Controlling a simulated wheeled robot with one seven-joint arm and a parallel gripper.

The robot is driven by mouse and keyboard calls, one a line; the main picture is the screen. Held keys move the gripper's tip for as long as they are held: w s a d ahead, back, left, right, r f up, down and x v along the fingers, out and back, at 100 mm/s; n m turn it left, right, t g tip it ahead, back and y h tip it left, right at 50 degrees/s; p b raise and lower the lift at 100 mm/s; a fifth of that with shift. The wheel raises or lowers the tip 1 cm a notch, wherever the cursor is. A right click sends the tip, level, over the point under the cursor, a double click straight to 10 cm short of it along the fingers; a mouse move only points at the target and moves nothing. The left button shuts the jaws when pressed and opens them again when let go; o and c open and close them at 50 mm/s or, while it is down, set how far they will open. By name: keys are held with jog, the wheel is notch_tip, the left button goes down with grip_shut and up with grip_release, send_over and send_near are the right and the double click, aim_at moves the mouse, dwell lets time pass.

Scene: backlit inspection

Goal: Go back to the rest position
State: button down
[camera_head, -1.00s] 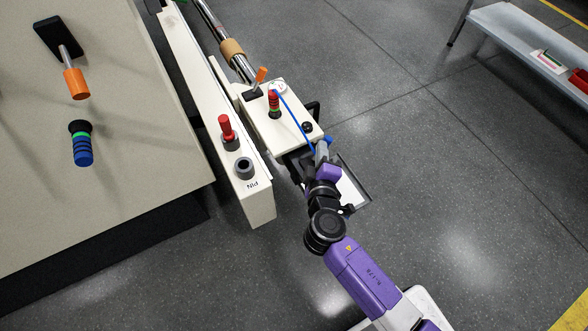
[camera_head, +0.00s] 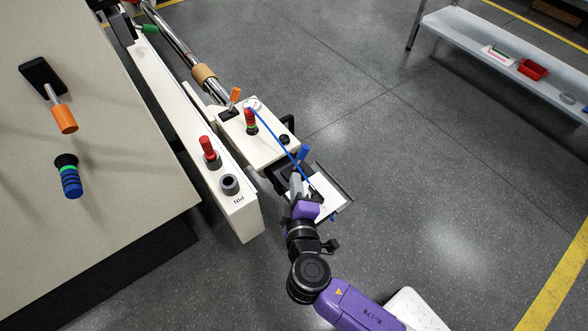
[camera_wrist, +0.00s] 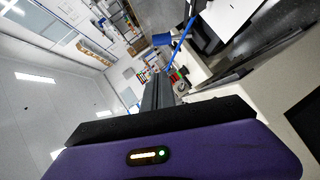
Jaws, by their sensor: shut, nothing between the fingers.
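My gripper (camera_head: 296,184) is just in front of the near end of the cream control box (camera_head: 262,138), by a white plate (camera_head: 326,195). Its grey fingers are together with nothing visible held between them. In the wrist view my gripper (camera_wrist: 158,88) shows as dark closed fingers beyond a purple housing. A thin blue rod (camera_head: 276,132) runs from the box's gauge down toward the plate and passes close to the fingers. I cannot tell whether they touch.
A long cream rail (camera_head: 180,105) with a red-topped pin (camera_head: 208,150) and a grey socket (camera_head: 229,184) stands left of the gripper. A beige table (camera_head: 95,215) lies further left. A grey bench (camera_head: 480,50) stands at the upper right. The floor at right is clear.

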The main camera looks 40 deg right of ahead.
jog(key=shift+v, duration=1.05)
jog(key=w+a+t+y, duration=0.1)
jog(key=w+a+y, duration=0.1)
jog(key=a+y, duration=0.25)
jog(key=s+a+r+y, duration=0.3)
jog(key=s+a+y, duration=0.2)
jog(key=s, duration=0.4)
jog(key=s+d+r+m+h, duration=0.1)
jog(key=s+d+r+m, duration=0.3)
jog(key=s, duration=0.6)
jog(key=s+d+r+m, duration=0.2)
jog(key=s+r+m, duration=0.3)
jog(key=s, duration=0.5)
notch_tip(320, 180, up, 20)
jog(key=n+p, duration=0.1)
jog(key=p, duration=1.8)
jog(key=shift+w+t, duration=0.3)
jog(key=shift+t, duration=0.1)
